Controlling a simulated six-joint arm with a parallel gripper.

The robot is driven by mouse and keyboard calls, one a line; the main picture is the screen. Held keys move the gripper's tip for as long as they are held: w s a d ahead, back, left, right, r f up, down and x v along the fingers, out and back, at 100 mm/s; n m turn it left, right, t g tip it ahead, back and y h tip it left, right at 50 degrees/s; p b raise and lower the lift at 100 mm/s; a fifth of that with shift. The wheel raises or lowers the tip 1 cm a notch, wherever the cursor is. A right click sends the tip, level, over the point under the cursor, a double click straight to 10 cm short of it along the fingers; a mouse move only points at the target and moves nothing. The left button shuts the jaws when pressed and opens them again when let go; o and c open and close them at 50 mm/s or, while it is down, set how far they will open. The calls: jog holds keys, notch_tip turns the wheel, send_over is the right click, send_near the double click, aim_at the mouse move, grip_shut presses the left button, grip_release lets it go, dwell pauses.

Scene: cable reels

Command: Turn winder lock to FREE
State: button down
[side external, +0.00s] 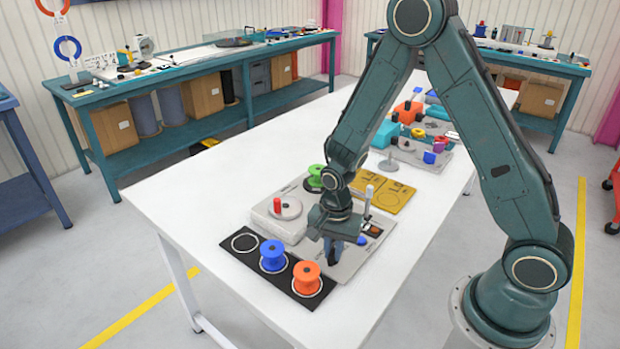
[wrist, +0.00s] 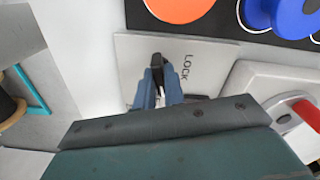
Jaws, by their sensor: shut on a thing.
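The winder lock's black handle (wrist: 157,62) stands on a light grey plate (wrist: 128,48) in the wrist view. The word LOCK is printed on the plate to the right of the handle; no FREE marking shows. My gripper (wrist: 158,88) has its blue fingers shut on the handle. In the side view my gripper (side external: 334,258) points down at the near part of the grey plate (side external: 352,266), and its fingers hide the handle there. The handle's exact angle is hard to tell.
A black strip (side external: 240,257) with a blue reel (side external: 272,257) and an orange reel (side external: 307,279) lies left of my gripper. A grey box with a red-handled crank (side external: 277,206) and a green reel (side external: 316,178) stand behind. The white table's near corner is clear.

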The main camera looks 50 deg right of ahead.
aim_at(333, 249)
jog(key=shift+m, duration=2)
jog(key=c, duration=1.5)
grip_release()
jog(key=shift+r, duration=3.5)
